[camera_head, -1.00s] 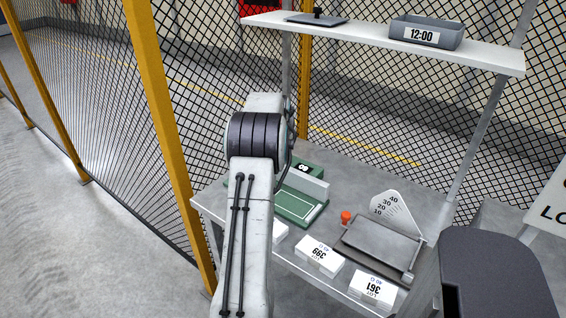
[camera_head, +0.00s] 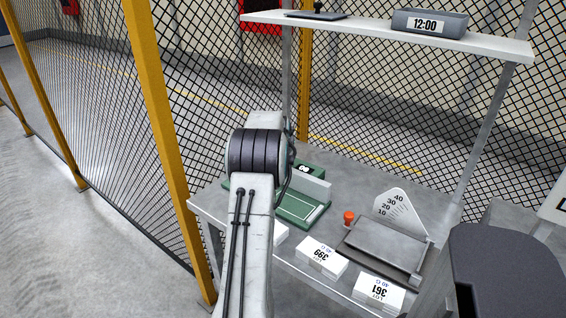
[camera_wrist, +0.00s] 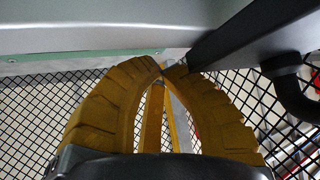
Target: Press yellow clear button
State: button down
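No yellow clear button can be made out in either view. My gripper (camera_wrist: 164,70) shows in the wrist view, its two yellow fingers curving in until the tips meet, with nothing seen between them. In the head view my arm hides the gripper. In the wrist view a grey surface with a thin green edge (camera_wrist: 80,54) lies above the fingertips. A dark bar (camera_wrist: 255,33) runs beside the right finger.
A grey scale-like device (camera_head: 383,247) with a red-orange knob (camera_head: 349,217) and white numbered boxes (camera_head: 321,257) (camera_head: 379,293) stand on the table (camera_head: 350,178). A shelf (camera_head: 380,37) above holds a 12:00 box (camera_head: 429,22). Mesh fence with a yellow post (camera_head: 160,120) stands left and behind.

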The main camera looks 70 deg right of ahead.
jog(key=shift+f, duration=0.2)
dwell(1.1)
jog(key=shift+f+b, duration=0.25)
jog(key=shift+b, duration=0.15)
jog(key=shift+f+b, duration=0.3)
jog(key=shift+f, duration=0.05)
dwell(0.7)
jog(key=shift+s+a+f, duration=0.1)
jog(key=shift+a+f, duration=0.1)
jog(key=shift+f, duration=0.35)
dwell(0.4)
jog(key=shift+r, duration=0.15)
jog(key=shift+d+r+p, duration=0.15)
jog(key=shift+r+p, duration=0.2)
jog(key=shift+r, duration=0.7)
jog(key=shift+r+p, duration=1.9)
jog(key=shift+r, duration=0.6)
